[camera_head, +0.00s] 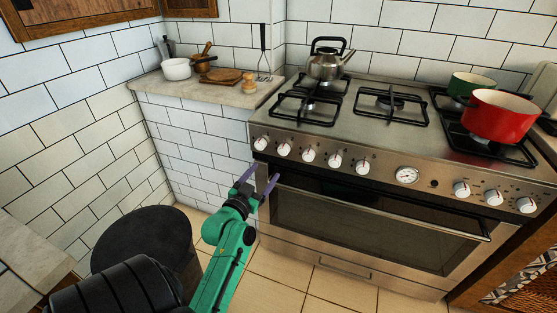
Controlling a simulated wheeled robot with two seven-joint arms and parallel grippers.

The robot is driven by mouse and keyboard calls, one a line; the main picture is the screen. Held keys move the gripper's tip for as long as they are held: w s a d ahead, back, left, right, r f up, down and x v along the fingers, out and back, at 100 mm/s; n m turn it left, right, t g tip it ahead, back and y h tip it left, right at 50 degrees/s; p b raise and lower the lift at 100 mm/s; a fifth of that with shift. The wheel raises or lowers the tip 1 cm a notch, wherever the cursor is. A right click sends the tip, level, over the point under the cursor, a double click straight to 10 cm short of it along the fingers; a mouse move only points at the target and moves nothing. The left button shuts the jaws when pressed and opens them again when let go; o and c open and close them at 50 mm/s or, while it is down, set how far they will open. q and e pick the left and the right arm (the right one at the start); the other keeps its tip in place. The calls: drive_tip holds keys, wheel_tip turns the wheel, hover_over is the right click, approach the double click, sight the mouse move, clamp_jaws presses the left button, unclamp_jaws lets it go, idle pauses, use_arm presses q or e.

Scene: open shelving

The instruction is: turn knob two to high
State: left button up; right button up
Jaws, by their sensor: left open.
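A row of white knobs runs along the steel front of the stove (350,140). The second knob from the left (284,149) sits between the leftmost knob (261,143) and the third knob (308,155). I cannot read any numbers or marks on them, so their settings are unclear. My left gripper (262,173), on a green arm, is open and empty. In the picture its two purple fingers point up, just below the two leftmost knobs and apart from them. My right gripper is out of view.
A kettle (326,62) stands on the back left burner. A red pot (497,116) and a green pot (470,84) are on the right burners. The oven handle (375,208) juts out below the knobs. The counter (205,92) at left holds small kitchenware.

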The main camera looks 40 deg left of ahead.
use_arm(q)
approach(282, 153)
drive_tip(key=w, duration=0.2)
drive_tip(key=x, duration=0.5)
drive_tip(key=shift+w+a, duration=0.2)
drive_tip(key=shift+a, duration=0.25)
drive_tip(key=shift+w, duration=0.35)
drive_tip(key=shift+c, duration=0.4)
clamp_jaws()
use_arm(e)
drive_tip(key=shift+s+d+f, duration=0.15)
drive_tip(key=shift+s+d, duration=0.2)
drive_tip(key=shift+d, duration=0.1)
